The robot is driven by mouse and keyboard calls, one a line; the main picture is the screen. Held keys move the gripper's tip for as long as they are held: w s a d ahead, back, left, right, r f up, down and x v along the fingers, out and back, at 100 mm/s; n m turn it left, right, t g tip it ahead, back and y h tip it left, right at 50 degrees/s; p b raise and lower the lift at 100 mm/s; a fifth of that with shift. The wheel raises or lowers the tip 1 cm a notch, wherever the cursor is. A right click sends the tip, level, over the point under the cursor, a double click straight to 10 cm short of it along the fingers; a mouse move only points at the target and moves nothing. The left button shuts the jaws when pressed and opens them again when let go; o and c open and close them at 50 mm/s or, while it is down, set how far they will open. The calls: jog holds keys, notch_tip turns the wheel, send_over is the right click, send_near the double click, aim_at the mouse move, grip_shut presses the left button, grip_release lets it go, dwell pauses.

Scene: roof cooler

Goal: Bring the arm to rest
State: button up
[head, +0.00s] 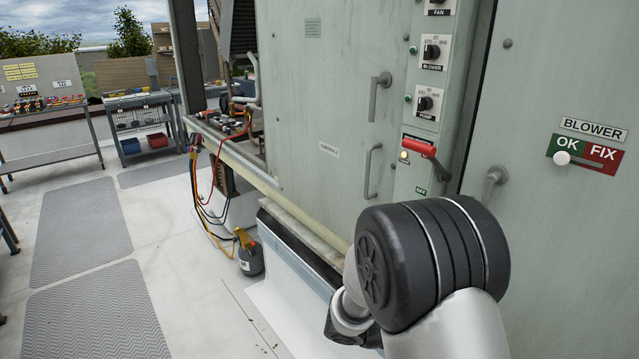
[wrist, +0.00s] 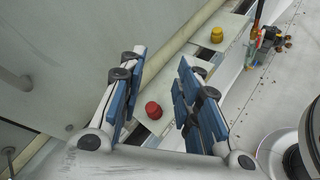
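My gripper (wrist: 160,80) shows in the wrist view with its two blue-padded fingers spread apart. No object is held between them. A red knob-like cap (wrist: 153,110) on a pale ledge shows beyond the gap between the fingers, apart from them. In the head view my arm is folded at the lower right, in front of the grey-green cooler cabinet (head: 330,90). The gripper itself is hidden behind the arm's dark joint there.
The cabinet carries a red-handled switch (head: 418,146), rotary knobs and a BLOWER OK/FIX sign (head: 585,153). A dark container with a yellow top (head: 250,257) stands on the roof by hanging cables. Workbenches (head: 45,125) stand at the left. Grey mats (head: 80,230) lie on open floor.

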jog(key=s+a+r+m+y, duration=0.4)
jog(key=s+r+m+y, duration=0.35)
jog(key=s, duration=0.35)
jog(key=s+a+r+m+t+y, duration=0.3)
jog(key=s+a+r+t+y, duration=0.2)
jog(key=a, duration=0.4)
jog(key=shift+s+a+t+y, duration=0.3)
jog(key=shift+s+a+y, duration=0.15)
jog(key=shift+y, duration=0.2)
jog(key=shift+m, duration=0.25)
